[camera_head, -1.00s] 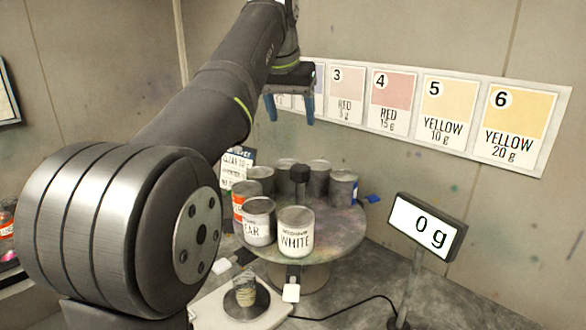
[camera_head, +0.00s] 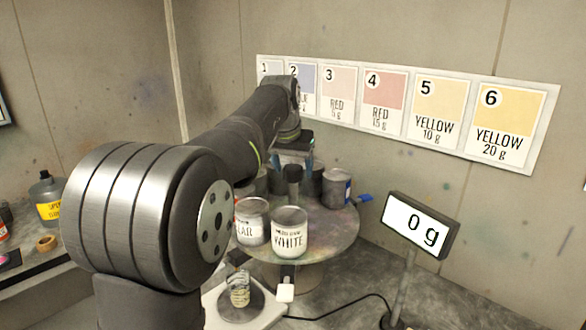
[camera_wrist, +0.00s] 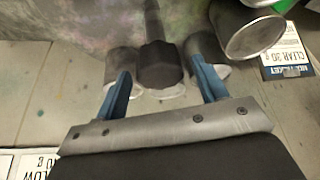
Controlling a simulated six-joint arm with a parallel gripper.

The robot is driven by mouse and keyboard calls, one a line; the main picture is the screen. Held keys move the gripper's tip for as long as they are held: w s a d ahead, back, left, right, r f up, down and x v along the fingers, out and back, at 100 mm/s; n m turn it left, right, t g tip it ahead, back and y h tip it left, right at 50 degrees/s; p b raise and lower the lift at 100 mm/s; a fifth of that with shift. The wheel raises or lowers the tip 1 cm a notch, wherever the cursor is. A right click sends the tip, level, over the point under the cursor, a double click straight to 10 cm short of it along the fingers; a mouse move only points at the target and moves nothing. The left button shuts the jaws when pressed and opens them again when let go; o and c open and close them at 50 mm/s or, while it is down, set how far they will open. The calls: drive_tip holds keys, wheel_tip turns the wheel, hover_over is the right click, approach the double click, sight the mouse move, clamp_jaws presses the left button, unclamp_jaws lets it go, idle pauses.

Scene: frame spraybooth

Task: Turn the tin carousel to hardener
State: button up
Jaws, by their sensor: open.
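The tin carousel (camera_head: 335,230) is a round, paint-stained turntable with several tins around a dark central post and knob (camera_head: 294,173). The WHITE tin (camera_head: 290,238) stands at its front, with a tin reading "EAR" (camera_head: 252,228) just left. I cannot read a hardener label; my arm covers the left tins. My gripper (camera_head: 292,157) is open above the carousel, close to the knob. In the wrist view the knob (camera_wrist: 160,66) shows between the blue fingers; I cannot tell whether they touch it.
A scale (camera_head: 215,312) with a small glass jar (camera_head: 239,290) stands in front of the carousel. Its display (camera_head: 420,226) reads 0 g at the right. A blue-handled thing (camera_head: 360,198) lies at the carousel's right edge. Numbered colour cards (camera_head: 400,105) hang behind.

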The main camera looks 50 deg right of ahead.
drive_tip(key=shift+d+f, duration=0.15)
drive_tip(key=shift+f, duration=0.25)
drive_tip(key=shift+c, duration=0.3)
drive_tip(key=c, duration=1.3)
drive_tip(key=shift+c, duration=0.2)
drive_tip(key=shift+n, duration=0.4)
drive_tip(key=n+t, duration=0.1)
drive_tip(key=n, duration=0.1)
drive_tip(key=shift+n+y, duration=0.3)
drive_tip(key=shift+y, duration=0.1)
drive_tip(key=n+t+y, duration=0.1)
drive_tip(key=n, duration=0.3)
drive_tip(key=shift+r+n, duration=0.1)
drive_tip(key=shift+n, duration=0.2)
